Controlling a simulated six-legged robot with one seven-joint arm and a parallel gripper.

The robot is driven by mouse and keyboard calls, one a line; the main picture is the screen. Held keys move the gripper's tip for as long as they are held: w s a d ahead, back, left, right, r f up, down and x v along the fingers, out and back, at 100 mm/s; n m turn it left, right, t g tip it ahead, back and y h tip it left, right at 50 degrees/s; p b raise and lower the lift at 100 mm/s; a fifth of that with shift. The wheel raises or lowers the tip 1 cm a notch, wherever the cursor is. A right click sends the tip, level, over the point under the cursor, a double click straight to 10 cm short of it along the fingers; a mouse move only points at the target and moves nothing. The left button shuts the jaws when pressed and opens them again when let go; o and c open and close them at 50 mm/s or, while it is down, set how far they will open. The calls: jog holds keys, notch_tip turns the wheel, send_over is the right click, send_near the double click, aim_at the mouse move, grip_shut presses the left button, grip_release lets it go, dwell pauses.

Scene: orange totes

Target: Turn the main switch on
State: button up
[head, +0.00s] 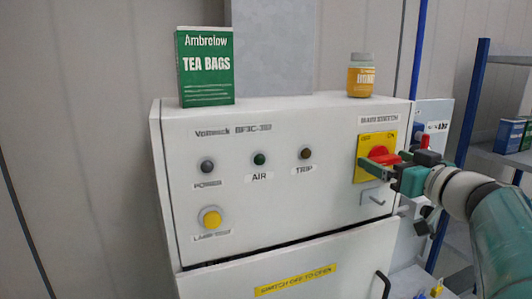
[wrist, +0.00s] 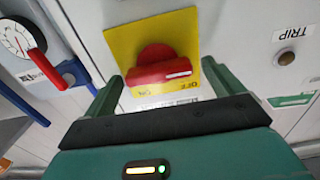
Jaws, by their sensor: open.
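The main switch is a red rotary knob (head: 379,153) on a yellow plate (head: 364,148), at the upper right of a white control cabinet's front. In the wrist view the red knob (wrist: 160,72) has a raised bar lying almost level across the picture, and its yellow plate (wrist: 125,42) carries OFF lettering at the lower right. My gripper (head: 376,167) is at the switch, coming from the right and partly covering it. In the wrist view my gripper (wrist: 162,82) is open, one finger on each side of the knob. Gaps show beside the bar; contact cannot be told.
The cabinet (head: 280,225) bears lamps and a yellow lamp-test button (head: 210,218). A tea bags box (head: 206,66) and a jar (head: 361,76) stand on top. A latch (head: 377,200) sits below the switch. A gauge (wrist: 17,38) and red handle (wrist: 47,68) are close by. Blue-post shelving stands right.

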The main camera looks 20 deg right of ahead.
jog(key=shift+s+d, duration=0.1)
jog(key=c, duration=1)
jog(key=shift+m, duration=0.3)
jog(key=m, duration=0.8)
jog(key=shift+d+f+m, duration=0.1)
jog(key=shift+m, duration=0.3)
jog(key=m, duration=0.4)
jog(key=shift+m, duration=0.3)
jog(key=shift+d+f+m, duration=0.1)
jog(key=shift+f+m, duration=0.05)
jog(key=shift+m, duration=1.85)
